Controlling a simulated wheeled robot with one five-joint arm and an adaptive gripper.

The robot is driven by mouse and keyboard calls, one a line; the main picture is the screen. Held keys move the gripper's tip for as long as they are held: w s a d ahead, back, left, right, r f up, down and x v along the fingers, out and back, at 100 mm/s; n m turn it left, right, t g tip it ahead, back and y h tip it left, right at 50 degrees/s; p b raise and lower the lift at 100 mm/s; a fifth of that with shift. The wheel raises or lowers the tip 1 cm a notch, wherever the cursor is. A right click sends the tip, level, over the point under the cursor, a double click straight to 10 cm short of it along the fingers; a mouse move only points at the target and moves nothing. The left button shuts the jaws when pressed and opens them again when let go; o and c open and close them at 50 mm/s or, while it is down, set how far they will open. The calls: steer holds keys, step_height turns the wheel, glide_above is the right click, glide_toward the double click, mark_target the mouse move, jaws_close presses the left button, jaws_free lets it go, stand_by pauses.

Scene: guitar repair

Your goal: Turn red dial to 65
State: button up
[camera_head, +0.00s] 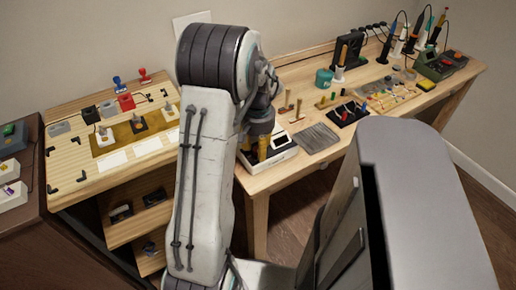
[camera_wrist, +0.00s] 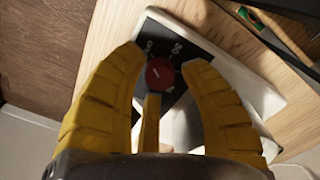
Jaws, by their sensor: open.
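The red dial (camera_wrist: 158,73) sits on a dark scale plate (camera_wrist: 172,50) with pale numbers, on a white box (camera_wrist: 215,60), in the wrist view. A pale pointer line shows on the dial; the value it marks is too small to read surely. My gripper (camera_wrist: 165,70) has yellow fingers open on both sides of the dial, with another finger below it. I cannot tell whether any finger touches the dial. In the head view my gripper (camera_head: 262,146) is over the white box (camera_head: 272,158) at the table's near left edge, and the dial is hidden.
A grey ribbed pad (camera_head: 316,138) lies right of the box. A wooden bench (camera_head: 68,180) with small parts is at the left. Bare wood (camera_wrist: 120,20) borders the box.

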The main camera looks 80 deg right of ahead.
steer(key=shift+f, duration=0.15)
jaws_close()
stand_by(0.4)
